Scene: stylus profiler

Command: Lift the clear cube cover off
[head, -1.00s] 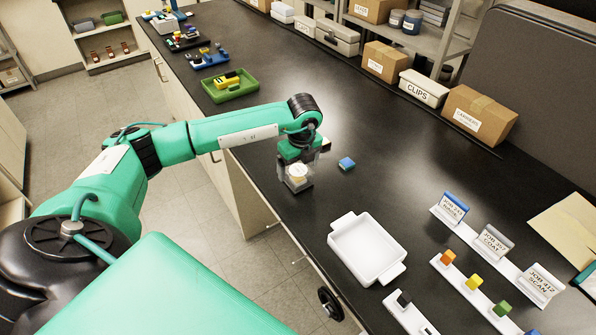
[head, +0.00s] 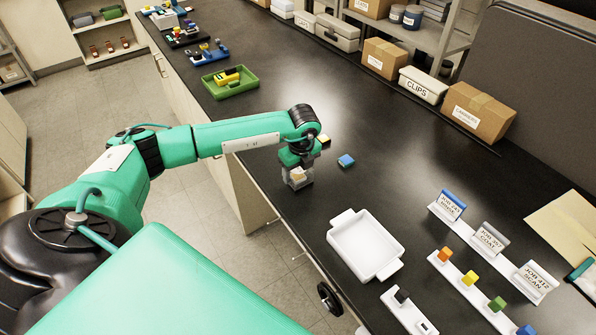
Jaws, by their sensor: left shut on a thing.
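My left gripper (head: 297,163) points down over the near edge of the black bench. It is shut on the clear cube cover (head: 304,184), whose see-through walls show just below the fingers. A small pale beige piece shows within or behind the cover; I cannot tell which. The gripper partly hides the cover, and I cannot tell whether its bottom edge touches the bench. My right gripper is not in view.
A white tray (head: 342,221) stands nearer, and a green tray (head: 247,88) farther back. Label stands and colored pieces sit at right. The bench between is clear.

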